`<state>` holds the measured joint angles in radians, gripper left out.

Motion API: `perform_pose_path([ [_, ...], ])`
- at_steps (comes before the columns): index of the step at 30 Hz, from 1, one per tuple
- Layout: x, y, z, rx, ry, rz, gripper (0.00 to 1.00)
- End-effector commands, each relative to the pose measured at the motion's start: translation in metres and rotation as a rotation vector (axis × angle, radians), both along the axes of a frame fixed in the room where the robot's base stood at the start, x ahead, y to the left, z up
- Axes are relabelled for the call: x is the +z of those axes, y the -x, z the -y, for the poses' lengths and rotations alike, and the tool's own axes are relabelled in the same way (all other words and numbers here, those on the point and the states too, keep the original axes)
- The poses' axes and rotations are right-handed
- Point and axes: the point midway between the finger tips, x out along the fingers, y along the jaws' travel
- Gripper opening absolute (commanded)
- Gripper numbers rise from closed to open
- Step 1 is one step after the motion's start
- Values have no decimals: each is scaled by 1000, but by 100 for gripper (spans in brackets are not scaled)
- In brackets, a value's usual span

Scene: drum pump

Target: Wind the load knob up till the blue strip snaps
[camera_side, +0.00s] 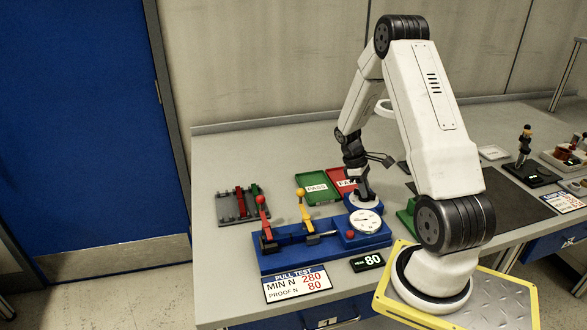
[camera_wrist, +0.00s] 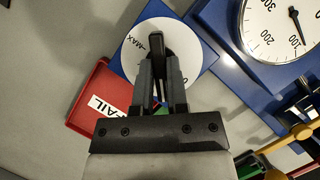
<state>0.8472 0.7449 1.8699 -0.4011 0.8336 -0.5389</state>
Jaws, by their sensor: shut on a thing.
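The load knob is a black bar (camera_wrist: 158,45) on a white dial (camera_wrist: 134,58) marked MAX in the wrist view. My gripper (camera_wrist: 161,88) is shut on the knob's bar, from above. In the side view my gripper (camera_side: 364,194) is at the knob's dial, just behind the round gauge (camera_side: 365,221). The gauge also shows at the top right of the wrist view (camera_wrist: 275,30), with a dark needle. The blue pull tester (camera_side: 285,260) carries a red-handled clamp (camera_side: 263,215) and a yellow-handled clamp (camera_side: 304,212). I cannot make out the blue strip between them.
A display (camera_side: 367,262) reads 80; a sign (camera_side: 297,283) reads MIN N 280, PROOF N 80. A green PASS tray (camera_side: 313,197) and red FAIL tray (camera_side: 340,174) lie behind. A rack (camera_side: 233,217) with red and green pieces stands left.

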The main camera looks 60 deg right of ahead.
Motion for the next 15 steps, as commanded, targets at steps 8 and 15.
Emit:
perform_pose_path([
  [8, 0, -1, 0, -11, 1, 2, 0],
  [15, 0, -1, 0, -10, 2, 2, 49],
])
